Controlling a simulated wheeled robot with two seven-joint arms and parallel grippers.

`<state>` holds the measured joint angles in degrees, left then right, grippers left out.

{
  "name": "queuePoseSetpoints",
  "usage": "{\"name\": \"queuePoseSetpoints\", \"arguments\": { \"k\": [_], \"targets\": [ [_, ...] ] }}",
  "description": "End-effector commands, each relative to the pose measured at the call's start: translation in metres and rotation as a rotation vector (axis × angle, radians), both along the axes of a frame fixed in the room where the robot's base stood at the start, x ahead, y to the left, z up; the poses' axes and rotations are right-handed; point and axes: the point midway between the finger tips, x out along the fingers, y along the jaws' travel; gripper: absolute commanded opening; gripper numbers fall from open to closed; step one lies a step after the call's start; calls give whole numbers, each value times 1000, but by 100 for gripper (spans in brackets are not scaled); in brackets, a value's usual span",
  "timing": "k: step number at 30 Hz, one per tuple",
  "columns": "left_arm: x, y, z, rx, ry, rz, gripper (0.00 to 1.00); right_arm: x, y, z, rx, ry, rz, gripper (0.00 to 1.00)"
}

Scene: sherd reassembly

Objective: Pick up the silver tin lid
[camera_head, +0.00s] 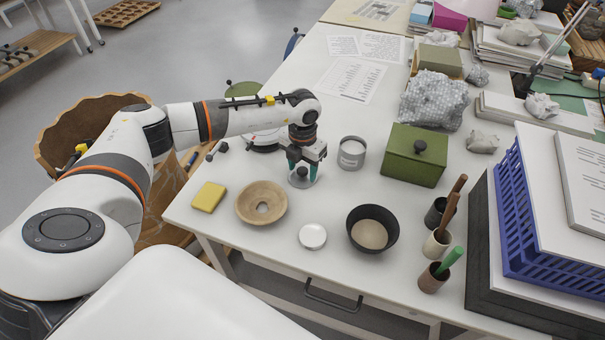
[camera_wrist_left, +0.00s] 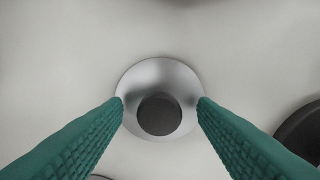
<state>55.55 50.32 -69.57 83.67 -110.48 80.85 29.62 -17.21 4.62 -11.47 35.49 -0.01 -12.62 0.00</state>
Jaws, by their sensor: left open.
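The silver tin lid (camera_wrist_left: 160,78), a round shiny disc with a dark round knob, lies on the white table in the left wrist view. The two green fingers of my left gripper (camera_wrist_left: 160,101) are apart, one on each side of the lid, and nothing is clamped. In the head view my left gripper (camera_head: 303,174) points down over the lid (camera_head: 301,182), which it partly hides. I cannot tell whether the fingertips touch the lid's rim. The open silver tin (camera_head: 352,153) stands just right of the gripper. My right gripper is not in view.
Near the gripper are a wooden ring-like bowl (camera_head: 262,203), a yellow sponge (camera_head: 208,196), a white round dish (camera_head: 312,236), a black bowl (camera_head: 373,229) and a green box with a knob (camera_head: 414,154). Papers (camera_head: 350,79) lie behind. Tool cups (camera_head: 436,245) stand front right.

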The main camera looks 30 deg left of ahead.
Motion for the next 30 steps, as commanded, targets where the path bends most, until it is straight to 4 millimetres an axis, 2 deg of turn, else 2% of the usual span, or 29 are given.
{"name": "queuePoseSetpoints", "arguments": {
  "k": [4, 5, 13, 20, 23, 30],
  "targets": [
    [0, 0, 0, 0, 0, 0, 53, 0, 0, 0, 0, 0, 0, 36],
    [0, 0, 0, 0, 0, -1, 49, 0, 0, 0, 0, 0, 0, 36],
    [0, 0, 1, 0, 0, -1, 5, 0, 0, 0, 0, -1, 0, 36],
    [0, 0, 1, 0, -1, 0, 4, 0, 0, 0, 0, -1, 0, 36],
    [1, 0, 8, 0, -3, -1, 4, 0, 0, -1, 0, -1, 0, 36],
    [1, 0, 53, 0, -5, -1, 4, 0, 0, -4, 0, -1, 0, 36]
  ]
}}
